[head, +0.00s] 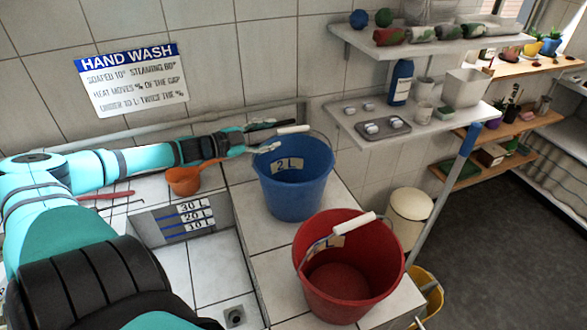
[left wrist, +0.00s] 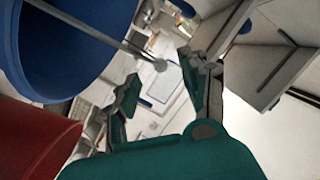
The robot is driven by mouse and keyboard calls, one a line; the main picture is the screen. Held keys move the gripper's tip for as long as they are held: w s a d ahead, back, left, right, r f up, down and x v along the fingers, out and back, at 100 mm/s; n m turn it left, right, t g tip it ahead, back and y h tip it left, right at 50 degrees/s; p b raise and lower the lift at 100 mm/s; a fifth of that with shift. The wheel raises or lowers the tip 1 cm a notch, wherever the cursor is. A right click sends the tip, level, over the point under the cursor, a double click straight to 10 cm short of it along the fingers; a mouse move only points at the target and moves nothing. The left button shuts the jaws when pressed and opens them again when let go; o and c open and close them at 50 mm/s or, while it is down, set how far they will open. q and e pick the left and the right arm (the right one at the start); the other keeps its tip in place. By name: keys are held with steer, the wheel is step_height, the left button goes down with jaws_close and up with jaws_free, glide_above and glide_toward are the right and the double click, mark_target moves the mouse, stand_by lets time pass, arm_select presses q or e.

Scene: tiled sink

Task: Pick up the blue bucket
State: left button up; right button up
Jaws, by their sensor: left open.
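The blue bucket (head: 296,186) marked 2 L stands upright on the tiled ledge beside the sink. Its wire handle is raised, with a white grip (head: 293,129) above the rim. My left gripper (head: 270,136) is open at the bucket's upper left, close to the white grip; contact cannot be told. In the left wrist view the blue bucket (left wrist: 60,55) fills the upper left. My open fingers (left wrist: 160,82) show there, with a thin grey bar, likely the handle wire, reaching toward the gap between them. My right gripper is not in view.
A red bucket (head: 350,276) with a white handle grip stands in front on the ledge. An orange scoop (head: 184,181) lies under my left arm. A tiled sink basin (head: 195,272) is at left. Shelves (head: 425,128) with a blue bottle (head: 400,83) are close on the right.

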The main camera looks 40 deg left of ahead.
mark_target(282, 131)
arm_select(q)
steer(key=shift+w+d+b, duration=0.15)
steer(key=shift+w+b, duration=0.15)
steer(key=shift+w, duration=0.2)
steer(key=shift+w+d, duration=0.1)
steer(key=shift+w, duration=0.2)
steer(key=shift+w+d+b, duration=0.25)
steer(key=shift+w+b, duration=0.1)
steer(key=shift+w, duration=0.15)
steer(key=shift+x, duration=0.95)
steer(key=shift+p+x, duration=0.5)
steer(key=shift+x, duration=0.4)
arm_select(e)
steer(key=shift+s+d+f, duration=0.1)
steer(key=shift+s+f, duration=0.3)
arm_select(q)
steer(key=shift+d+f, duration=0.1)
steer(key=c, duration=0.9)
jaws_close()
